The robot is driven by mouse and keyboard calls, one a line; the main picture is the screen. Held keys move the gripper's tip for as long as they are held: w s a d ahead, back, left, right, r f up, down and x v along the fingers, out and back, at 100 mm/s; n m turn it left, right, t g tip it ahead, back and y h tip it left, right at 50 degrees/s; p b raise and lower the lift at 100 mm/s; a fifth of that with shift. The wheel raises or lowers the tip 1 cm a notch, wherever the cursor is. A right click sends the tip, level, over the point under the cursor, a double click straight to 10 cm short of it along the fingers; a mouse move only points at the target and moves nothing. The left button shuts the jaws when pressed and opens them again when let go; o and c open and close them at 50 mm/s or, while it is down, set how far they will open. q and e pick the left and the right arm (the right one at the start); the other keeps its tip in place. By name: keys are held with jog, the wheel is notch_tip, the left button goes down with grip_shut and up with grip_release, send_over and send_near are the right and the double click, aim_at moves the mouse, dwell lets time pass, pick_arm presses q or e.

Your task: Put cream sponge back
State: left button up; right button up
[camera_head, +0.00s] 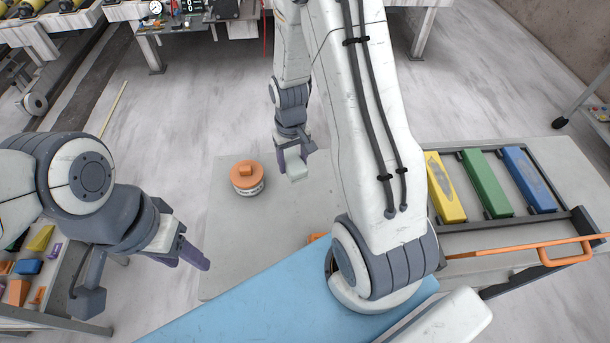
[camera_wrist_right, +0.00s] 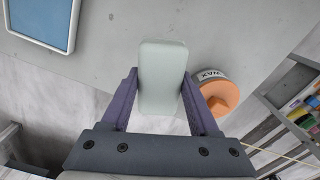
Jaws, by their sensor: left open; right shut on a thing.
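The cream sponge (camera_head: 297,173), a pale block with rounded corners, is between the purple fingers of my right gripper (camera_head: 293,160). In the right wrist view the sponge (camera_wrist_right: 161,72) lies lengthwise between both fingers of this gripper (camera_wrist_right: 160,95), which is shut on it. It is near the far edge of the grey slab (camera_head: 240,240); whether it touches the slab is unclear. My left gripper (camera_head: 185,255) is open and empty at the slab's left edge.
An orange-lidded wax tin (camera_head: 247,177) stands on the slab left of the sponge. A light blue panel (camera_head: 250,305) lies at the near side. Yellow (camera_head: 445,187), green (camera_head: 487,183) and blue (camera_head: 528,180) bars sit in a dark frame at right. A shelf (camera_head: 60,285) of coloured blocks stands at left.

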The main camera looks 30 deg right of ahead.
jog(key=s+d+r+m+b, duration=0.15)
jog(key=d+b, duration=0.25)
jog(key=d, duration=0.4)
jog(key=s+d+m+b, duration=0.25)
jog(key=d+b, duration=0.25)
jog(key=d, duration=0.4)
jog(key=p, duration=0.2)
send_over(313, 179)
notch_tip(313, 179, down, 6)
jog(key=shift+s+d+f, duration=0.1)
jog(key=shift+f, duration=0.4)
notch_tip(313, 179, down, 3)
jog(key=shift+f+p, duration=0.2)
jog(key=shift+p, duration=0.1)
pick_arm(q)
notch_tip(313, 179, down, 8)
jog(key=shift+w+d+f, duration=0.15)
jog(key=shift+d+f, duration=0.05)
jog(key=shift+d, duration=0.05)
pick_arm(e)
jog(key=shift+f, duration=0.2)
